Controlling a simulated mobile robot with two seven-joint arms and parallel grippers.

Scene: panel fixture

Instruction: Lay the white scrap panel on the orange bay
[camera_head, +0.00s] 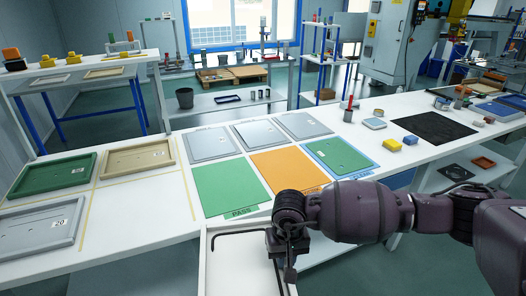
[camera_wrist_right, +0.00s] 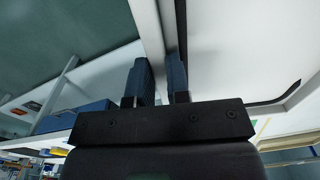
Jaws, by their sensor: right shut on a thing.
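The white scrap panel (camera_head: 228,272) is at the bottom middle of the head view, a tray-like white piece with a raised rim and a bent black strip. Its near part is cut off by the frame. My right gripper (camera_head: 287,262) is shut on its right rim. In the right wrist view the panel (camera_wrist_right: 235,45) shows its rim between the two fingers (camera_wrist_right: 158,72). The orange bay (camera_head: 285,168) is a flat orange rectangle on the white table, beyond the panel, between the green PASS bay and a blue-edged bay. Its surface looks bare. My left gripper is out of view.
The green PASS bay (camera_head: 226,187) is bare. A green panel (camera_head: 341,154) lies on the blue bay. Several grey panels (camera_head: 208,144) lie behind the bays. Green, tan and grey trays (camera_head: 52,174) stand at left. Small boxes and a black mat (camera_head: 433,127) lie at right.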

